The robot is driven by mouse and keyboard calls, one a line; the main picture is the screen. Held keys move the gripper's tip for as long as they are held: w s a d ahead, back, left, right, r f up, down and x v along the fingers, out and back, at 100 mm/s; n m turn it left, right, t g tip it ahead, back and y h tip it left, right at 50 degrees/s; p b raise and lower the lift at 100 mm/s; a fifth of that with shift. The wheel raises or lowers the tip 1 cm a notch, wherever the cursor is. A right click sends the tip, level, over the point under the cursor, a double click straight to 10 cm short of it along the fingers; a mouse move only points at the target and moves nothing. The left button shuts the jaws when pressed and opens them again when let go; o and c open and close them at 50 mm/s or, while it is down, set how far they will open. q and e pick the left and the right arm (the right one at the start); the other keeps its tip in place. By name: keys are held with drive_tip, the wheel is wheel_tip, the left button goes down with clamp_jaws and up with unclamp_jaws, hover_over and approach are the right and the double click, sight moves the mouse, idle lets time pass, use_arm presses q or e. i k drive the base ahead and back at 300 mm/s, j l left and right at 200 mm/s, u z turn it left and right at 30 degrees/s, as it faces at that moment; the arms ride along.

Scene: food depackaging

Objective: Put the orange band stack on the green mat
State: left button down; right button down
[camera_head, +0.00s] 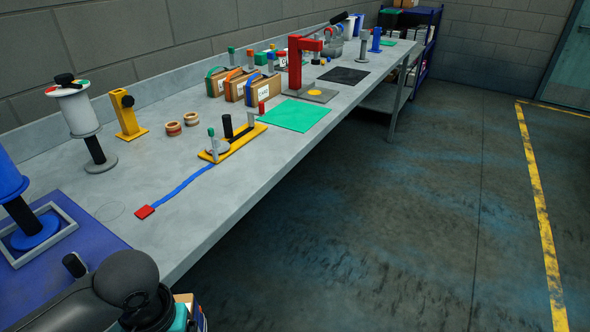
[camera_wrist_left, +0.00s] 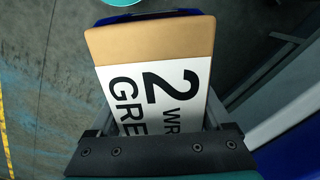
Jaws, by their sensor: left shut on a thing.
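The orange band stack (camera_head: 235,86) is a cardboard box with an orange band, standing on the bench between a green-banded box (camera_head: 216,83) and a blue-banded box (camera_head: 258,90). The green mat (camera_head: 296,115) lies flat and bare near the bench's front edge, to its right. My left gripper (camera_head: 180,318) is low at the bottom edge, off the bench front. In the left wrist view, the gripper (camera_wrist_left: 160,125) is shut on a tan box (camera_wrist_left: 150,42) with a white label, partly reading "2 WR" and "GRE". My right gripper is out of view.
A yellow fixture (camera_head: 240,142) with posts and a blue strap (camera_head: 185,185) lie in front of the mat. A red arm-shaped stand (camera_head: 296,65) is behind it. A yellow stand (camera_head: 127,118), a white spool (camera_head: 78,112) and two small rolls (camera_head: 173,129) stand nearer.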

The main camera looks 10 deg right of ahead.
sight(295, 113)
drive_tip(key=i+l, duration=0.9)
drive_tip(key=l, duration=0.2)
